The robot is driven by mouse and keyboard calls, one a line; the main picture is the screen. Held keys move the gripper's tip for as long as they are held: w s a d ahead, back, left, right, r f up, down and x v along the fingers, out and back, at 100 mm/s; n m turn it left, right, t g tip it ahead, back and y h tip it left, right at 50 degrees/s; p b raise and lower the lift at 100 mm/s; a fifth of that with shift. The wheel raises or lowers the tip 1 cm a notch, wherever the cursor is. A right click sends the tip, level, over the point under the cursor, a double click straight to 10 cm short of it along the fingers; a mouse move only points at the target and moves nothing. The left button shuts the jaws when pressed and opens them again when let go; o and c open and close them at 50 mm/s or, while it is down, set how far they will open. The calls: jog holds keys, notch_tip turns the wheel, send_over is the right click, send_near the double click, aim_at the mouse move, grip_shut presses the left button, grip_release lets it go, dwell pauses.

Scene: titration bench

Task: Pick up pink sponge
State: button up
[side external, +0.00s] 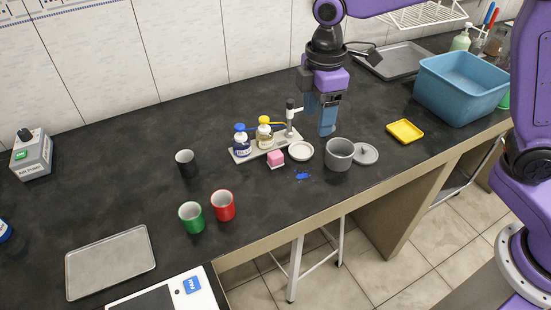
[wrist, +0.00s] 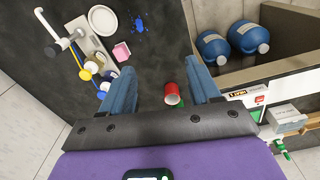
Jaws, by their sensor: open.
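The pink sponge (side external: 276,159) is a small block on the dark bench, close against the front of the white stand base (side external: 248,153) with the bottles. It also shows in the upper left of the wrist view (wrist: 122,51), outside the space between the fingers. My gripper (side external: 322,117) is above the bench, to the right of the sponge in the side view. Its two blue fingers are spread apart and hold nothing. In the wrist view the open fingers (wrist: 160,66) frame bare bench and, lower down, a red cup.
A blue-capped bottle (side external: 242,142) and a yellow-capped bottle (side external: 264,133) stand behind the sponge. A white dish (side external: 301,151) lies just right of it, then a grey pot (side external: 339,155). A blue spill (side external: 302,175) is in front. Bench to the sponge's left front is clear.

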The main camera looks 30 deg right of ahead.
jog(key=n, duration=0.2)
send_over(275, 154)
notch_tip(275, 154, down, 3)
jog(key=f, duration=1.2)
jog(key=shift+d+f, duration=0.1)
jog(key=shift+d, duration=0.2)
jog(key=shift+a+f, duration=0.2)
jog(key=shift+f, duration=2.7)
jog(key=c, duration=1.1)
jog(key=shift+r, duration=0.15)
